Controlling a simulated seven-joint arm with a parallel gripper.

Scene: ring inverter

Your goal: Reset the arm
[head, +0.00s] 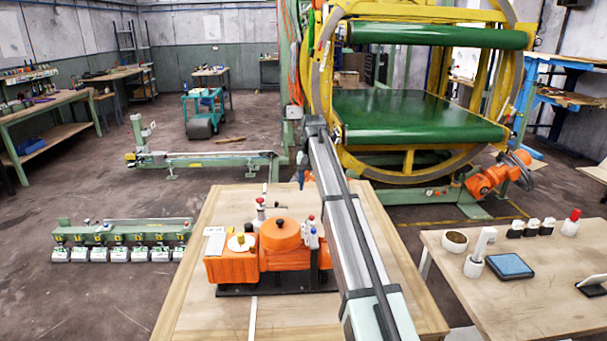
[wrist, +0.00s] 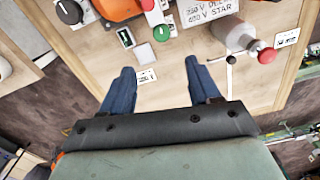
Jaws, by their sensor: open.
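My gripper (wrist: 162,80) shows in the wrist view with its two dark blue fingers spread apart and nothing between them. It is above the wooden table (wrist: 175,90). In the head view my arm reaches forward over the table (head: 385,235), and my gripper (head: 303,177) hangs near the table's far end, small and partly hidden. An orange machine (head: 287,247) on a black base stands on the table, left of my arm. A corner of the orange machine (wrist: 122,8) shows at the top of the wrist view.
In the wrist view, a green button (wrist: 161,34), a lettered sign (wrist: 207,10) and a red knob (wrist: 267,56) lie beyond the fingers. A side table (head: 510,290) with a blue-topped pad (head: 510,266) stands right. A large yellow ring frame (head: 320,85) rises behind the table.

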